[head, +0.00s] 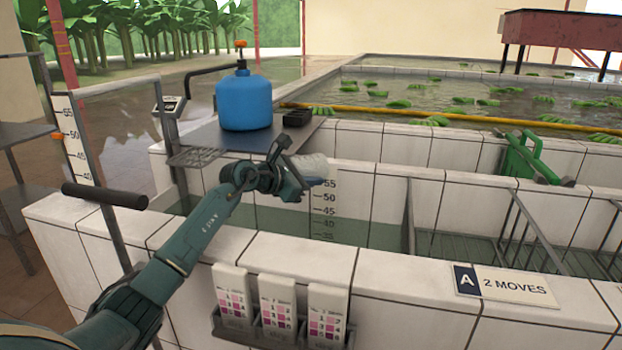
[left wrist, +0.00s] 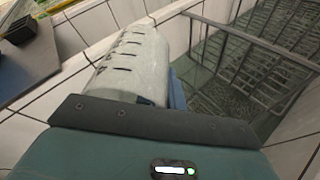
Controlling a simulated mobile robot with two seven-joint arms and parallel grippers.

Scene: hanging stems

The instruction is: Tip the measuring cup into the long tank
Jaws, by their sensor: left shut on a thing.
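My left gripper (head: 290,172) is shut on the measuring cup (head: 314,167), a pale translucent cup. It also shows in the left wrist view (left wrist: 135,62), with dark graduation marks along its side. The cup looks tilted well over, above the near part of the long white-tiled tank (head: 400,268). I see no stream leaving it; its mouth and any contents cannot be made out. Green-grey water stands in the tank below, beside a printed level scale (head: 323,210) partly covered by the cup. My right gripper is not in view.
A blue jug (head: 243,100) stands on a dark shelf behind my gripper. Metal racks (head: 520,235) fill the tank's right part. Colour cards (head: 277,308) sit in a holder on the front wall. A sign (head: 507,284) lies on the rim. Bananas float in the rear tank.

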